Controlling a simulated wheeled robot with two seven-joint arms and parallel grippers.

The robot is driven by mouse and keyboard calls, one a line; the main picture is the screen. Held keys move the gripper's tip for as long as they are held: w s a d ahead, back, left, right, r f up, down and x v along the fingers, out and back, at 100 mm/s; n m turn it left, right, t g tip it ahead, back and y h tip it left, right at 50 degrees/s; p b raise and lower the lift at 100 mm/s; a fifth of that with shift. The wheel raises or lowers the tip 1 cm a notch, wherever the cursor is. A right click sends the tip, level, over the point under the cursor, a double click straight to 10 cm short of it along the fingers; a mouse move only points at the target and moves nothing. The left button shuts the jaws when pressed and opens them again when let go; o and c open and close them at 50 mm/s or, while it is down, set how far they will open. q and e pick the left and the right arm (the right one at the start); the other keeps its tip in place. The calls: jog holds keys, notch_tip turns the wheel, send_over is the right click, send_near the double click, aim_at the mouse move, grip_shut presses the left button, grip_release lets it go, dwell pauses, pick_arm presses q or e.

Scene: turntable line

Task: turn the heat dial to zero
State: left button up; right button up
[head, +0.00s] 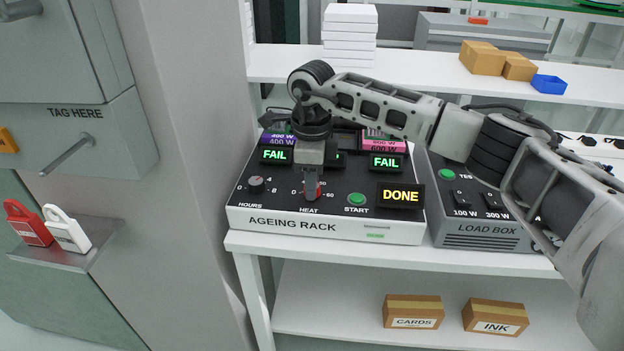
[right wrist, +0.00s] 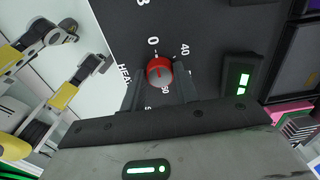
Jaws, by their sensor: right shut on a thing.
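The heat dial (right wrist: 159,71) is a round red knob with a greyish cap on the dark top of the ageing rack (head: 265,221). In the right wrist view the mark 0 is just above it and 40 is at its upper right. My right gripper (head: 311,190) points down over the dial from above. Its two fingers are on either side of the dial and shut on it. I cannot clearly read where the pointer is set. My left gripper is not in the head view.
The hours knob (head: 256,185) is left of the heat dial. The green start button (head: 357,199) and the lit DONE sign (head: 400,196) are to its right. Lit FAIL signs (head: 277,156) stand behind. The load box (head: 487,228) is beside the rack.

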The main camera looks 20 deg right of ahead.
jog(key=shift+r, duration=0.1)
jog(key=o, duration=1)
notch_tip(320, 180, up, 16)
jog(key=shift+f+b, duration=0.1)
jog(key=shift+b, duration=0.2)
